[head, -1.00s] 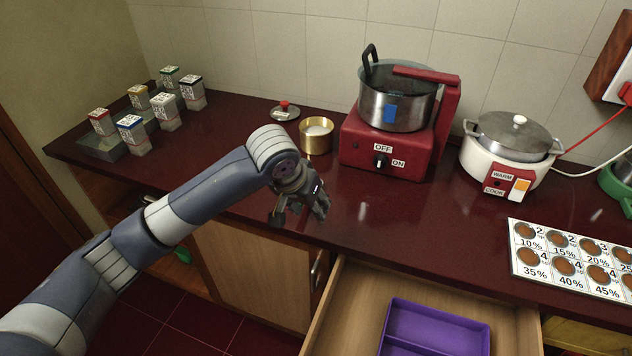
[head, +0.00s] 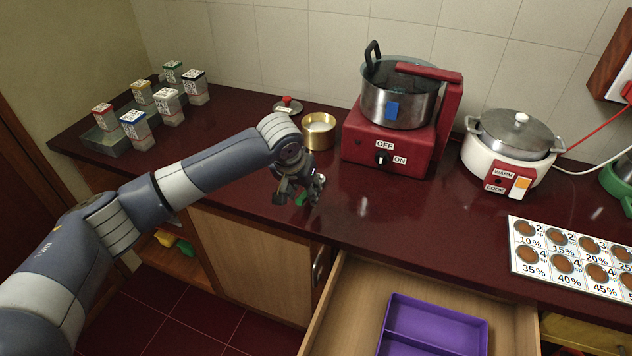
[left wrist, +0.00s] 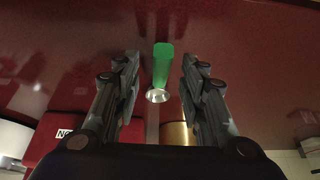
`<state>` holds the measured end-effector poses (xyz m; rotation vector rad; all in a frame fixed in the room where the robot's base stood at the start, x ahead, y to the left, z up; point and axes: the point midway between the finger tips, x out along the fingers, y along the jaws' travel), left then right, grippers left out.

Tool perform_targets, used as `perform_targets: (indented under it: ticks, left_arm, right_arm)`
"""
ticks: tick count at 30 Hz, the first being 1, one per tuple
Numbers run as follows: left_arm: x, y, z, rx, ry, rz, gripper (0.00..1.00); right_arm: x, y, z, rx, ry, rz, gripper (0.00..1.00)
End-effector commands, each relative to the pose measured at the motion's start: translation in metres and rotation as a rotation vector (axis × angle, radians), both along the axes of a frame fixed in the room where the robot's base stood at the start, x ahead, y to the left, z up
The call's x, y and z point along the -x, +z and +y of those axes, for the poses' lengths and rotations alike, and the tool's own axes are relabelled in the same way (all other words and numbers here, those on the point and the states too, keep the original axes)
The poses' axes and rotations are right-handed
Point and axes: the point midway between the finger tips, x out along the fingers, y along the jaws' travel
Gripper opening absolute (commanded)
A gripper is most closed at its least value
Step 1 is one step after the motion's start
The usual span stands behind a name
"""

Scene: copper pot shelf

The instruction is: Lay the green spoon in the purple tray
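The green spoon (left wrist: 163,62) shows in the left wrist view with a green handle and a small shiny metal end. In the head view only a small green part of it (head: 301,200) shows at the gripper. My left gripper (left wrist: 160,72) is open, with a finger on each side of the spoon and gaps between. In the head view the left gripper (head: 302,192) is low over the dark red counter. The purple tray (head: 440,318) is in the open drawer, has a divider, and looks empty in its visible part. My right gripper is not in view.
A brass pot (head: 319,131) stands just behind the left gripper. A red cooker (head: 375,148) with a steel pot and a white rice cooker (head: 510,150) stand behind. The wooden drawer (head: 345,320) sticks out below the counter edge. Several spice boxes (head: 168,105) stand at left.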

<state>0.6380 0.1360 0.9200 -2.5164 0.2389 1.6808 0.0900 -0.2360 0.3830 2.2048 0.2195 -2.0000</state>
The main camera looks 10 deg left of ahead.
Motion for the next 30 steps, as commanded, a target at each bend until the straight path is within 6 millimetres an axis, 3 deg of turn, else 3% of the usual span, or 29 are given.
perform_targets:
  ticks: [6, 14, 19, 30]
  left_arm:
    - [-0.009, -0.024, -0.001, -0.001, -0.001, 0.001, 0.38]
    - [-0.010, -0.026, -0.001, 0.001, -0.001, 0.000, 0.38]
    - [-0.010, -0.026, -0.001, 0.001, -0.001, 0.000, 0.00]
    - [-0.010, -0.025, -0.001, 0.001, -0.001, -0.001, 0.00]
  right_arm:
    - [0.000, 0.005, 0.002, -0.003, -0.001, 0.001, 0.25]
    - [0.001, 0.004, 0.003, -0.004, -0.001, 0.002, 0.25]
    - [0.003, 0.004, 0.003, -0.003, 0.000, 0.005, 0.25]
    - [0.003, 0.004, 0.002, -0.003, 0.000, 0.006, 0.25]
